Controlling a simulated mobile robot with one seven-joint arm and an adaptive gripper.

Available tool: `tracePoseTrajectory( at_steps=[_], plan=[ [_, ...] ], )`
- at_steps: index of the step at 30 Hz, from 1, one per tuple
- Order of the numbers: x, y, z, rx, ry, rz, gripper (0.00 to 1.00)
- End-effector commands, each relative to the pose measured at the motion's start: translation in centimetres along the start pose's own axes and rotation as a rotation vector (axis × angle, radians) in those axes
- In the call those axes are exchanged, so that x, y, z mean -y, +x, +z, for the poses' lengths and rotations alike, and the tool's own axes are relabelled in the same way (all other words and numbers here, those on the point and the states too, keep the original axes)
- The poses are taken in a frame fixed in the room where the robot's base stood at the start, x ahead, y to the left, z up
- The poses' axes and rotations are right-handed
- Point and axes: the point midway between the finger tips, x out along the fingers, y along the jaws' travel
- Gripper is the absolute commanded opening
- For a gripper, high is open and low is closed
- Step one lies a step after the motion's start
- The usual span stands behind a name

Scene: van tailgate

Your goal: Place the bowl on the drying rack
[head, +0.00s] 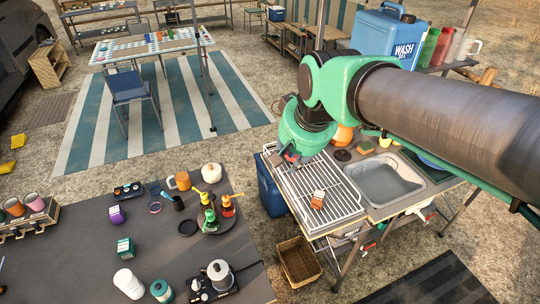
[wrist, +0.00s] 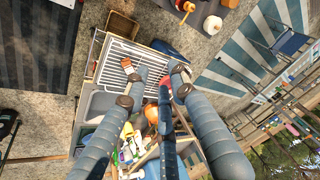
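The drying rack (head: 335,203) is a white slatted rack on the left of the sink counter; it also shows in the wrist view (wrist: 112,60). A small orange-brown item (head: 318,199) lies on its slats. My gripper (head: 290,157) is over the rack's far left part, and its fingers are spread with a gap between the tips in the wrist view (wrist: 160,72). I see no bowl between them. A blue rounded thing (head: 433,161) right of the sink, partly hidden by my arm, may be the bowl; I cannot tell.
The grey sink (head: 385,183) adjoins the rack on the right. An orange round thing (head: 343,135) and small items crowd the counter's back edge. A dark table (head: 90,268) with jars and bottles stands at the left. A wooden crate (head: 298,262) is on the ground below the rack.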

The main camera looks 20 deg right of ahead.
Motion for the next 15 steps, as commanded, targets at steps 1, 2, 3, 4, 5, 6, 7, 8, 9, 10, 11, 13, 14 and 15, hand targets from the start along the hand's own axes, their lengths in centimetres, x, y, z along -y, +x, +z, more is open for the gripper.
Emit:
tracePoseTrajectory(
  at_steps=[1, 2, 3, 4, 5, 6, 7, 8, 9, 10, 11, 13, 14, 15],
  plan=[
    [0.2, -0.9, 1.5, -0.011, -0.039, -0.004, 0.25],
    [0.2, -1.2, 2.3, -0.015, -0.062, -0.006, 0.25],
    [0.2, -1.7, 3.4, -0.020, -0.094, -0.007, 0.25],
    [0.2, -2.0, 4.1, -0.025, -0.115, -0.009, 0.25],
    [0.2, -2.3, 4.9, -0.029, -0.138, -0.011, 0.25],
    [0.2, -2.6, 5.8, -0.036, -0.165, -0.013, 0.25],
    [0.1, -2.9, 6.6, -0.040, -0.185, -0.014, 0.25],
    [0.1, -3.0, 7.2, -0.043, -0.203, -0.015, 0.25],
    [0.0, -3.2, 8.0, -0.047, -0.226, -0.016, 0.25],
    [0.0, -3.4, 8.6, -0.049, -0.242, -0.016, 0.25],
    [-0.1, -3.5, 9.0, -0.052, -0.256, -0.017, 0.25],
    [-0.2, -3.7, 9.9, -0.057, -0.283, -0.017, 0.25],
    [-0.2, -3.7, 10.2, -0.059, -0.291, -0.017, 0.25],
    [-0.3, -3.8, 10.5, -0.061, -0.299, -0.018, 0.25]
  ],
)
